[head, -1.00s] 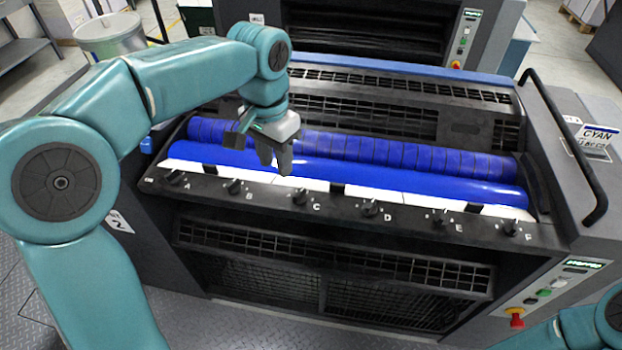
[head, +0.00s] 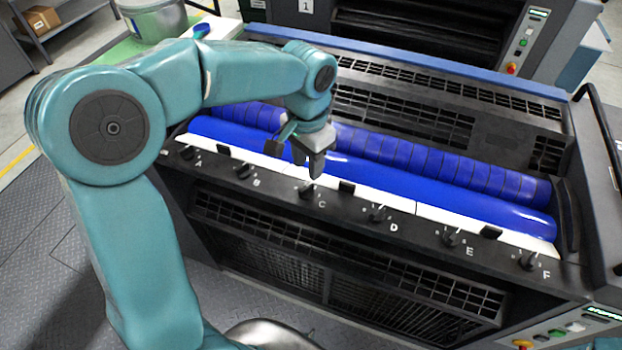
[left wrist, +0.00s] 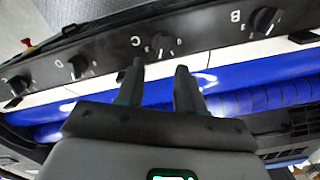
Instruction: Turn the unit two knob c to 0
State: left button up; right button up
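Knob C (head: 307,191) is a small black knob on the dark front rail of the near press, above the letter C. In the left wrist view knob C (left wrist: 161,43) lies just beyond the fingertips, about in line with the gap between them. Its setting is too small to read. My left gripper (head: 316,174) points down just behind knob C in the head view. In the left wrist view its two fingers (left wrist: 160,68) are apart, with nothing between them. I cannot tell whether they touch the knob. My right gripper is not in view.
Knob B (head: 245,171) and knob D (head: 378,213) flank knob C on the rail. A bright blue roller (head: 400,181) runs behind the rail, with pale strips between. A black handrail (head: 602,140) stands at the right end. Another press stands behind.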

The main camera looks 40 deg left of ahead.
aim_at(307, 185)
pick_arm(q)
notch_tip(307, 185, down, 7)
jog(key=shift+r, duration=0.2)
jog(key=shift+s+a+f, duration=0.1)
jog(key=shift+a, duration=0.1)
jog(key=shift+d, duration=0.1)
grip_shut()
